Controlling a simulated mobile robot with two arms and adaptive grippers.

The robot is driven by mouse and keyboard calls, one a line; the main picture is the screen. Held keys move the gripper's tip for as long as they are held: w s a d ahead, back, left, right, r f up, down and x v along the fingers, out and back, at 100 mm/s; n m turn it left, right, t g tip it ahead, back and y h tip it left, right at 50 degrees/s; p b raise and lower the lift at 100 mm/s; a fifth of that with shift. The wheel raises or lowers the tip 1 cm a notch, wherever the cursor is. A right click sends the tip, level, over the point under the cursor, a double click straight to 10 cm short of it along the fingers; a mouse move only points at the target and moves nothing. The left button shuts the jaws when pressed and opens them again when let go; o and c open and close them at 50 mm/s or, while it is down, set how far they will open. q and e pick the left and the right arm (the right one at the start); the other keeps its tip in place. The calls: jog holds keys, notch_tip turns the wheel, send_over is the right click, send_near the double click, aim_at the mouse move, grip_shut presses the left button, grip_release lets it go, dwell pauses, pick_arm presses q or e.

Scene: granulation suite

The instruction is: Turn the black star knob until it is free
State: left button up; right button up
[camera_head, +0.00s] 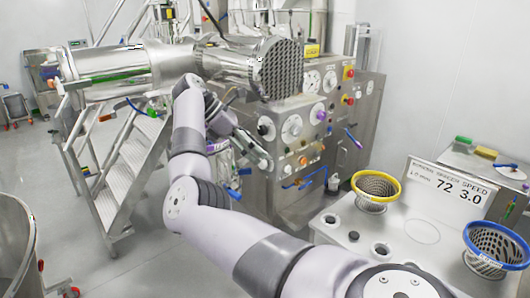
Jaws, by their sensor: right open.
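My right arm comes in from the bottom right and bends up and back. Its gripper (262,160) points down and right in front of the steel machine's panel (285,150); it is open, and I see nothing between its fingers. A dark round knob (264,127) shows on the panel just above the gripper. It is too small to tell whether it is the black star knob. Another small dark round piece (354,236) is on the near bench, far from the gripper. My left gripper is not in view.
A steel cylinder with a perforated end (278,70) hangs over the panel, close above my forearm. Steel steps (122,175) stand to the left. The near bench (335,222) holds a yellow-rimmed basket (376,188), a blue-rimmed basket (497,245) and a speed sign (452,187).

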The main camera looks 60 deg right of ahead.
jog(key=shift+s+d+r+m+g+h, duration=0.1)
jog(key=shift+s+d+g+h, duration=0.2)
jog(key=shift+s, duration=0.2)
jog(key=shift+s+d+f+m+g+h, duration=0.1)
jog(key=shift+s+d+g+h, duration=0.15)
jog(key=shift+s+h, duration=0.15)
jog(key=shift+s+d+r+m+g+h, duration=0.1)
jog(key=shift+s+d+g+h, duration=0.15)
jog(key=shift+s, duration=0.3)
